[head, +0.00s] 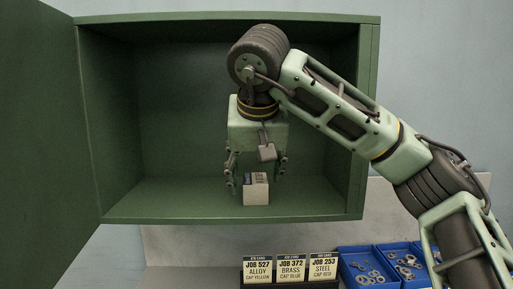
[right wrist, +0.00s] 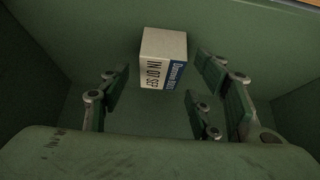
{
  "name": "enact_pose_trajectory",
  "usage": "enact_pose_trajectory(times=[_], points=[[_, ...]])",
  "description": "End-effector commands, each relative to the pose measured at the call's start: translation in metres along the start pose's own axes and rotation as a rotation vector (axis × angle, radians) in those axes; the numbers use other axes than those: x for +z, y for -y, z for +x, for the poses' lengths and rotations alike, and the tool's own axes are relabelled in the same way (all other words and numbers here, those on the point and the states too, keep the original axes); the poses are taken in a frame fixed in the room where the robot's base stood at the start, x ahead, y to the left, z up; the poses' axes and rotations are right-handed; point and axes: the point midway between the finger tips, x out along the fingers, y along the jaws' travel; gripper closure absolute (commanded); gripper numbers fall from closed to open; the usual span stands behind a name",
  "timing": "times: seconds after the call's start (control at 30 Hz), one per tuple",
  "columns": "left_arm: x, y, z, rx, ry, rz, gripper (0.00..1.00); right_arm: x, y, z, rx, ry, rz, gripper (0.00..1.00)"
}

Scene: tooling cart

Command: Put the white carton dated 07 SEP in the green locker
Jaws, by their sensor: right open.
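The white carton (head: 257,194) stands on the floor of the open green locker (head: 160,203), near the front edge. In the right wrist view the carton (right wrist: 163,46) shows a dark print that seems to read "IN 07 SEP" and a blue label strip on one side. My right gripper (head: 256,172) points down inside the locker, just above the carton. Its fingers are spread apart and empty, and the right wrist view shows a gap between them (right wrist: 160,95) and the carton. My left gripper is not in view.
The locker door (head: 45,130) hangs open at the left. Below the locker stand job cards (head: 290,268) for alloy, brass and steel, beside blue bins (head: 370,268) with metal rings. The locker floor left of the carton is clear.

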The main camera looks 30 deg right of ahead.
Motion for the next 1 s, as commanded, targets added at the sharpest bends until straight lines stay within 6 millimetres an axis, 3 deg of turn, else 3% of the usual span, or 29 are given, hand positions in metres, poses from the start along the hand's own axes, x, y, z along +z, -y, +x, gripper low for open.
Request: enact_pose_trajectory(times=[0.3, 0.5, 0.7, 1.0], points=[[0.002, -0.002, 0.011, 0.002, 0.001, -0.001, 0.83, 0.0, 0.0, -0.059, 0.0, -0.006, 0.001, 0.43], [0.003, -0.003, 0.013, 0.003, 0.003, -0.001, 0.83, 0.0, 0.0, -0.087, 0.001, -0.004, 0.001, 0.43], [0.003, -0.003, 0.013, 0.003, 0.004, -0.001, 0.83, 0.0, 0.0, -0.1, 0.001, -0.002, -0.001, 0.43], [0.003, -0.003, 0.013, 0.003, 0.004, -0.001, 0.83, 0.0, 0.0, -0.1, 0.001, 0.0, -0.001, 0.43]])
